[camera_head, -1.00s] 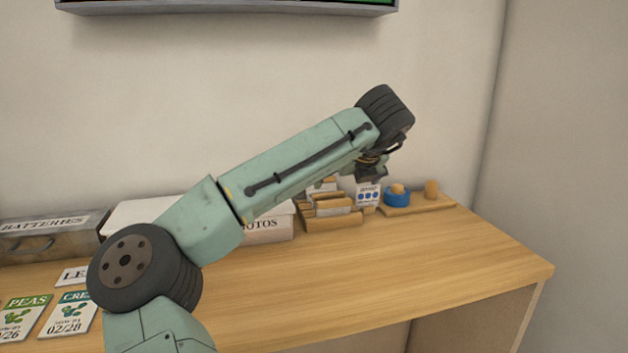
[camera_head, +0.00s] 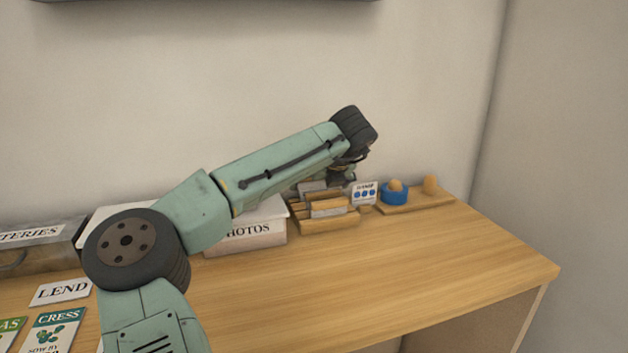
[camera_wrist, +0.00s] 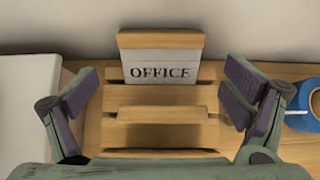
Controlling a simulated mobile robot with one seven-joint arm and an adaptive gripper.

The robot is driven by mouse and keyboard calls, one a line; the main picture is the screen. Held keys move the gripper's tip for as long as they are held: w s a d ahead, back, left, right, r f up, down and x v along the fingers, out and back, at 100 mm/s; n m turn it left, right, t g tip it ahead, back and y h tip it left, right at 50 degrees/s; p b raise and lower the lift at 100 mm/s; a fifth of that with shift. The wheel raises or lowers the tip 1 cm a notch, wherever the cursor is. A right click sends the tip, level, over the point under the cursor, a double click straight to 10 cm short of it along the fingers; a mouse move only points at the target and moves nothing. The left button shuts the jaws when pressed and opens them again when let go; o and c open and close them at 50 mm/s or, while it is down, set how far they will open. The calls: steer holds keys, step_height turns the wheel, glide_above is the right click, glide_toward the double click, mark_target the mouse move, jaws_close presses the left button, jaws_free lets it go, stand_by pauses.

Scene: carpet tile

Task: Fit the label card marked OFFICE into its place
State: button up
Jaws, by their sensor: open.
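The OFFICE card (camera_wrist: 160,71) stands in the rear of a slatted wooden rack (camera_wrist: 205,92), a light panel with dark letters below a wooden top strip. My gripper (camera_wrist: 162,82) is open, with one finger to each side of the card and clear gaps between. In the head view my gripper (camera_head: 345,172) is partly hidden by my arm and hangs just above the rack (camera_head: 325,222). A second wooden-topped piece (camera_wrist: 160,114) stands in front of the OFFICE card; no lettering shows on it from the wrist. No empty place for the card is clearly visible.
A white PHOTOS box (camera_head: 245,237) is close left of the rack. A small picture card (camera_head: 365,193) and a blue tape roll (camera_head: 394,195) on a wooden base are close right. A LEND card (camera_head: 62,291) lies left. The desk's front right is clear.

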mark_target(316, 188)
steer(key=shift+x, duration=1.5)
steer(key=shift+d, duration=0.1)
steer(key=shift+c, duration=0.4)
steer(key=c, duration=0.9)
